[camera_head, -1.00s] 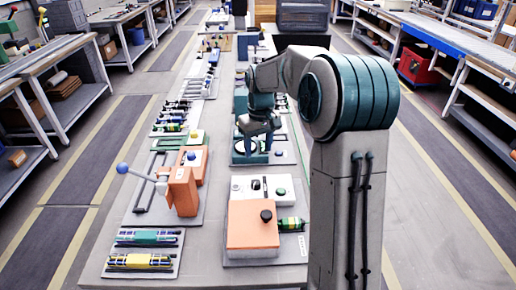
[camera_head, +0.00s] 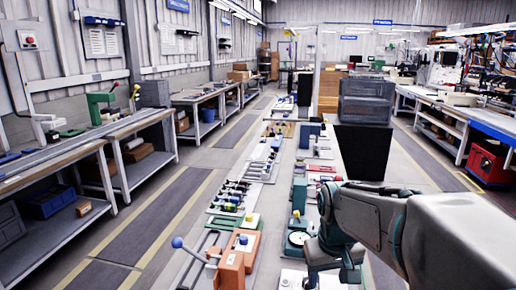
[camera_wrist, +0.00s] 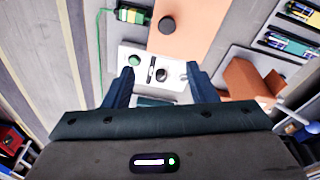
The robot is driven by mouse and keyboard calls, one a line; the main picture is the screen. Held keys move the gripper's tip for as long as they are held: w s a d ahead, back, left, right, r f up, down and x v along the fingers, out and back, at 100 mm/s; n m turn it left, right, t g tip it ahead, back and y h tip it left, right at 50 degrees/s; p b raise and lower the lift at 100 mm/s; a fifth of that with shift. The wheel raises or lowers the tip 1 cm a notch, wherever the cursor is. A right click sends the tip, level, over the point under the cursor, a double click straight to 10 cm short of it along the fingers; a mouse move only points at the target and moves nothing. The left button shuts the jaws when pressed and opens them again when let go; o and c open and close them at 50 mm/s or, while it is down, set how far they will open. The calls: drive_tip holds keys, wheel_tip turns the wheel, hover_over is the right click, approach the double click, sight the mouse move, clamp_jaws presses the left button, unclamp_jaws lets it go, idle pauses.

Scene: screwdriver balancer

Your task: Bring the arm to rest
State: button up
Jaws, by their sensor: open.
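My gripper (camera_wrist: 160,76) shows in the wrist view as two dark blue fingers, spread apart with nothing between them. Beyond the fingertips lies a white control box (camera_wrist: 150,70) with a black knob and a green button, on the bench below. In the head view my arm reaches in from the lower right and bends down over the bench. Its wrist end (camera_head: 345,270) is at the lower edge of that view, where the fingertips cannot be made out.
An orange lever device (camera_head: 232,262) with a blue ball handle stands left of my arm. A green-based unit (camera_head: 297,240) is close beside the wrist. A flat orange block (camera_wrist: 193,30) lies beyond the white box. Grey aisles (camera_head: 150,225) flank the bench.

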drive_tip(key=s+f+m+t, duration=0.1)
drive_tip(key=s+f, duration=0.1)
drive_tip(key=s, duration=0.9)
drive_tip(key=shift+s+f, duration=0.15)
drive_tip(key=shift+s, duration=0.05)
idle(0.4)
